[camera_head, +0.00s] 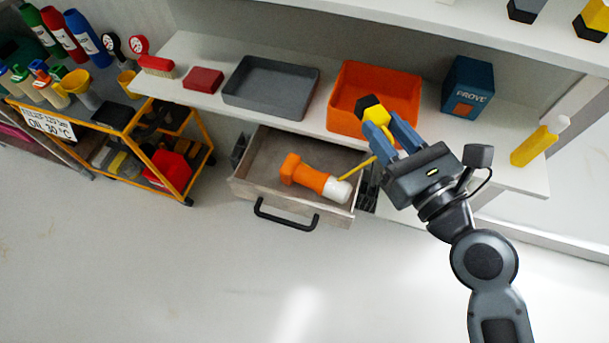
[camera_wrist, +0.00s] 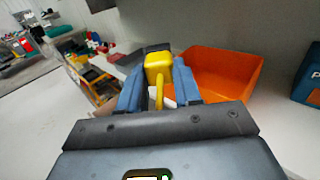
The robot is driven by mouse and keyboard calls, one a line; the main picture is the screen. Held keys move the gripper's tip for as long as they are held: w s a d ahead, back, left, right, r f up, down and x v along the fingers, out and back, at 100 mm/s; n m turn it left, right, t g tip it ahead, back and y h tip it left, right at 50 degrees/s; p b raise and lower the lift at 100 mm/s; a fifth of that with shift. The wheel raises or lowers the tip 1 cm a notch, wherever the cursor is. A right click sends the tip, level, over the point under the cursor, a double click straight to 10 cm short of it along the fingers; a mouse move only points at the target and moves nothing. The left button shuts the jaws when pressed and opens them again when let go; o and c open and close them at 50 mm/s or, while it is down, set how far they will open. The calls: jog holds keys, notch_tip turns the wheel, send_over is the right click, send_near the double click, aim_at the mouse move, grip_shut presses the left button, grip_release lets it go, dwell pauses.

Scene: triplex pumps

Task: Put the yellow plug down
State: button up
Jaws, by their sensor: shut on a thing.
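The yellow plug (camera_head: 376,115) has a black end and is held between the blue fingers of my gripper (camera_head: 391,136). In the wrist view the yellow plug (camera_wrist: 158,66) sits between the two fingertips (camera_wrist: 160,84), with its black end pointing away. In the head view my gripper appears over the front edge of the shelf, in front of the orange bin (camera_head: 345,119). A thin yellow piece (camera_head: 357,168) extends from the gripper down over the open drawer. Whether the plug touches any surface cannot be told.
The open drawer (camera_head: 243,184) holds an orange and white tool (camera_head: 312,176). On the shelf are a grey tray (camera_head: 270,84), a red box (camera_head: 203,80), a dark blue box (camera_head: 468,85) and a yellow bottle (camera_head: 540,140). A yellow cart (camera_head: 117,128) stands at left.

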jog(key=w+a+f+b, duration=0.4)
jog(key=w+a+f, duration=0.3)
jog(key=a+f, duration=0.2)
jog(key=shift+f, duration=0.95)
jog(key=shift+a+f, duration=0.1)
jog(key=shift+f+b, duration=0.35)
jog(key=shift+b, duration=0.15)
jog(key=shift+f, duration=0.15)
jog(key=o, duration=0.8)
jog(key=shift+c, duration=0.2)
